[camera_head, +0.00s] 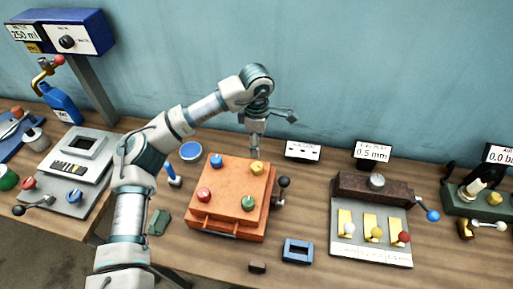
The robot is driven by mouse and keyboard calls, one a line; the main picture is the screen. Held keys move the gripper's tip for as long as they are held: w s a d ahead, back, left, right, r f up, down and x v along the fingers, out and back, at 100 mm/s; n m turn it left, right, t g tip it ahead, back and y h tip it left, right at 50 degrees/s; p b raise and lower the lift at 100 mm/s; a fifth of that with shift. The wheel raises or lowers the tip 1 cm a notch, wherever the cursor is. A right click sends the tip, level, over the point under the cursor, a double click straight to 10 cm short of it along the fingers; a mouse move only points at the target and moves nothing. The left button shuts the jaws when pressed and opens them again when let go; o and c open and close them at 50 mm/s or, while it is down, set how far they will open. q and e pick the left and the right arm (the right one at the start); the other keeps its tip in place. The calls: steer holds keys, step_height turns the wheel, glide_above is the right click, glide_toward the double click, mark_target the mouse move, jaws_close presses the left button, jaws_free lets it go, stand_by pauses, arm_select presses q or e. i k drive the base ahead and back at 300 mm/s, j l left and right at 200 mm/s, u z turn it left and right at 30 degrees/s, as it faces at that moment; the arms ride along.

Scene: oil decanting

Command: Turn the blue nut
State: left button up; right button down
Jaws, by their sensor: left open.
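An orange box (232,186) stands on the wooden table in the middle of the view. It has four coloured nut-like knobs on top. The blue nut (216,160) sits at its back left corner, upright and uncovered. My left gripper (274,134) is open and empty above the back right of the box. One finger points down close to the yellow nut (257,167); I cannot tell if they touch. The gripper is to the right of the blue nut and apart from it. My right gripper is not in view.
The red nut (204,194) and green nut (248,203) are at the front of the box. A black-knobbed lever (283,183) is at its right side. A blue frame (298,250) lies in front. A panel with switches (371,236) stands right. A grey press (78,160) stands left.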

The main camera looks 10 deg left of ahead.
mark_target(216, 160)
steer(key=k, duration=1.5)
